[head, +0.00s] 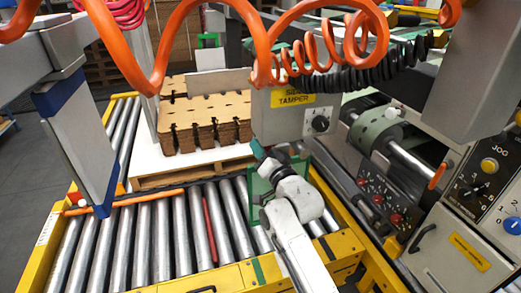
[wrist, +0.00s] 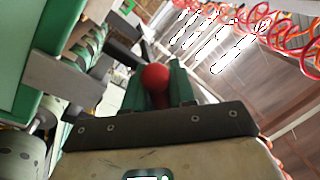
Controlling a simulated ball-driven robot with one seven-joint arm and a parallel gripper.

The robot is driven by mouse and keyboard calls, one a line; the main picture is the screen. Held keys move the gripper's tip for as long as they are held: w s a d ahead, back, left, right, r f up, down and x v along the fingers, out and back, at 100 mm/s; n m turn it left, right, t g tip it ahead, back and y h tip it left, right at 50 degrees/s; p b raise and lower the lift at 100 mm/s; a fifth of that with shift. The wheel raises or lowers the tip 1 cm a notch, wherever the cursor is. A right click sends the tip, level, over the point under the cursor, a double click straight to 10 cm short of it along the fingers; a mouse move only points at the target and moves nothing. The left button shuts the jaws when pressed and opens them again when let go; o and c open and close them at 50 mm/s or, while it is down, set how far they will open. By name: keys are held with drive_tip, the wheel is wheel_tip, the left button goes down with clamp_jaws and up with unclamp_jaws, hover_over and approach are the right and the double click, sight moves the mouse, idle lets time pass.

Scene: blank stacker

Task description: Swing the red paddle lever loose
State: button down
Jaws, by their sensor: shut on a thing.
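The red lever shows in the wrist view as a rounded red knob (wrist: 155,76) on a short red stem. My gripper (wrist: 157,88) has its two green fingers on either side of the stem, shut on it. The knob stands out beyond the fingers. In the head view my gripper (head: 276,163) is beside the grey side tamper box, and my own wrist hides the lever there. Where the lever is mounted cannot be seen.
The side tamper box (head: 285,119) stands just behind my gripper. A control panel with red buttons (head: 383,203) is at right. Brown blanks (head: 205,118) are stacked behind the roller conveyor (head: 150,240). A red bar (head: 210,226) lies along the rollers. Orange coiled hoses (head: 330,30) hang overhead.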

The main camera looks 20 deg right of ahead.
drive_tip(key=shift+f, duration=0.1)
drive_tip(key=c, duration=1)
unclamp_jaws()
drive_tip(key=shift+c, duration=0.2)
drive_tip(key=s+d+f, duration=0.1)
drive_tip(key=s, duration=0.9)
drive_tip(key=shift+s+d, duration=0.3)
drive_tip(key=shift+d, duration=0.05)
drive_tip(key=shift+f, duration=0.1)
drive_tip(key=shift+c, duration=0.2)
